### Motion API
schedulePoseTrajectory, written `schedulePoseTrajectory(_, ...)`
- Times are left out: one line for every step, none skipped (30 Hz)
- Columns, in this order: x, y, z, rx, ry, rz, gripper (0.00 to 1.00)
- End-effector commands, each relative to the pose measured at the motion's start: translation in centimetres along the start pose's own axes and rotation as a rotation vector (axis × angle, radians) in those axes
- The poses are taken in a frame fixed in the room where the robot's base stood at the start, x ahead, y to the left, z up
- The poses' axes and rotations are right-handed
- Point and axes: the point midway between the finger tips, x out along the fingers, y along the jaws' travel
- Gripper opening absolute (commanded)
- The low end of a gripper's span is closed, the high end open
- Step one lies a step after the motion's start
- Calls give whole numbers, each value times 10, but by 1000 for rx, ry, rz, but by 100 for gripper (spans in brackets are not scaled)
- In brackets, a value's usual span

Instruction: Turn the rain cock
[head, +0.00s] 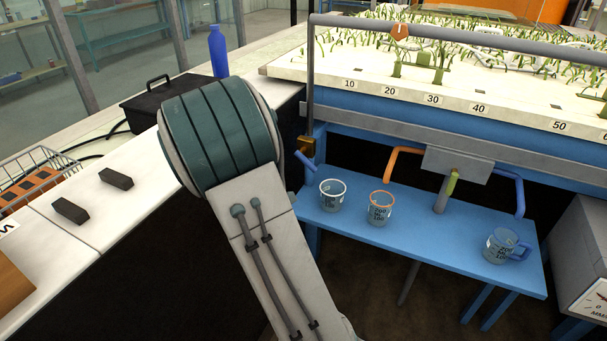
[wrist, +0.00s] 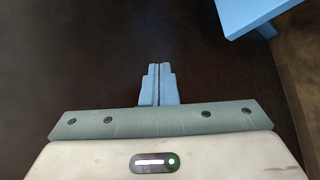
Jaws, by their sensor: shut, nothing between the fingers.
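A small brass-coloured fitting (head: 307,146), which looks like the rain cock, sits low on the grey upright pipe (head: 310,80) at the left end of the flume. The handle's angle is too small to tell. My gripper (wrist: 158,68) shows in the wrist view with its blue fingers together and empty over a dark floor. In the head view my arm fills the centre left and the gripper is hidden. The fitting is not in the wrist view.
A blue bench (head: 430,238) holds a clear cup (head: 333,196), an orange-rimmed cup (head: 380,208) and a blue-handled jug (head: 503,246) under coloured spouts. A blue corner (wrist: 240,12) shows upper right in the wrist view. A blue bottle (head: 218,52) and black box (head: 165,95) stand on the left counter.

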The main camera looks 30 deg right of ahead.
Motion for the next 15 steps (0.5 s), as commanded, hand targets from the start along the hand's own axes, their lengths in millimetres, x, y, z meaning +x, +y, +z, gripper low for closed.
schedulePoseTrajectory(-3,-6,2,-30,-55,-6,0)
schedulePoseTrajectory(-5,-9,5,-48,-95,-10,0)
schedulePoseTrajectory(-9,-13,10,-73,-148,-15,0)
schedulePoseTrajectory(-12,-16,13,-93,-187,-22,0)
schedulePoseTrajectory(-15,-19,16,-113,-222,-28,0)
schedulePoseTrajectory(-19,-22,22,-138,-269,-38,0)
schedulePoseTrajectory(-22,-25,24,-156,-300,-44,0)
schedulePoseTrajectory(-25,-27,28,-172,-329,-51,0)
schedulePoseTrajectory(-28,-29,32,-191,-362,-60,0)
schedulePoseTrajectory(-31,-30,34,-203,-382,-65,0)
schedulePoseTrajectory(-33,-32,36,-214,-399,-70,0)
schedulePoseTrajectory(-35,-33,38,-223,-418,-75,0)
schedulePoseTrajectory(-36,-34,40,-229,-427,-79,0)
schedulePoseTrajectory(-36,-34,41,-232,-434,-81,0)
schedulePoseTrajectory(-35,-35,42,-235,-441,-83,0)
